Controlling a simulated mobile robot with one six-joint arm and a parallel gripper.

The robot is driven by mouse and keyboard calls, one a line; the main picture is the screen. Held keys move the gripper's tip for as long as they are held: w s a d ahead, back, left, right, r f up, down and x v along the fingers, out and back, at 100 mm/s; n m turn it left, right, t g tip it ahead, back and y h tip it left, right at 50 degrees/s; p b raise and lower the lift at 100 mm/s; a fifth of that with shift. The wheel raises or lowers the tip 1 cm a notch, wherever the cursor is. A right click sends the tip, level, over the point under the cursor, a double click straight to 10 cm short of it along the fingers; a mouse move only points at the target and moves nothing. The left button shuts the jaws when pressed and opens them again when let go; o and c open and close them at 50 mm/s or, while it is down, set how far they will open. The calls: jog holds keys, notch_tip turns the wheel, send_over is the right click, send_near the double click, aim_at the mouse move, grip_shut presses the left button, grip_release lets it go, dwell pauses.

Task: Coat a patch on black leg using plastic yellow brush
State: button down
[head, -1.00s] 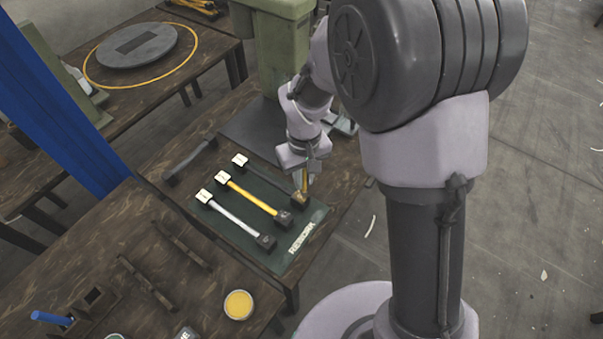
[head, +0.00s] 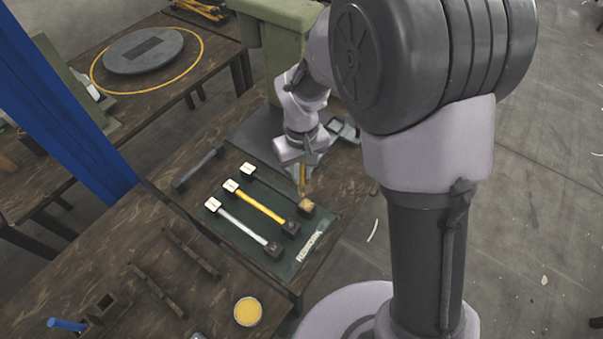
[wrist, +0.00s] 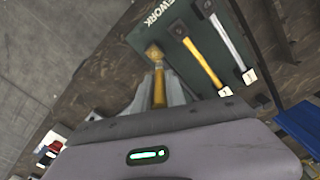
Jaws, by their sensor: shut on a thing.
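The black leg (head: 274,187) lies on the green mat, with a pale tagged block at its far end. The block at its near end (head: 306,206) looks yellowish, unlike the dark end blocks of the neighbouring legs. My gripper (head: 302,168) is shut on the plastic yellow brush (head: 301,180) and holds it upright over that near end. The brush also shows in the wrist view (wrist: 159,88), its tip lined up with the yellowish end block (wrist: 154,52). I cannot tell whether the bristles touch it; the brush's upper part is hidden by the gripper.
A yellow leg (head: 258,207) and a silver leg (head: 240,226) lie beside it on the green mat (head: 300,262). Another dark bar (head: 197,169) lies left of the mat. A tin of yellow (head: 247,311) stands on the front table. A green press (head: 285,40) stands behind.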

jog(key=shift+w+a+r+p, duration=0.1)
jog(key=shift+r+p, duration=0.2)
jog(key=shift+r, duration=0.3)
jog(key=shift+r+p, duration=1.15)
jog(key=shift+r, duration=0.3)
jog(key=shift+f, duration=0.1)
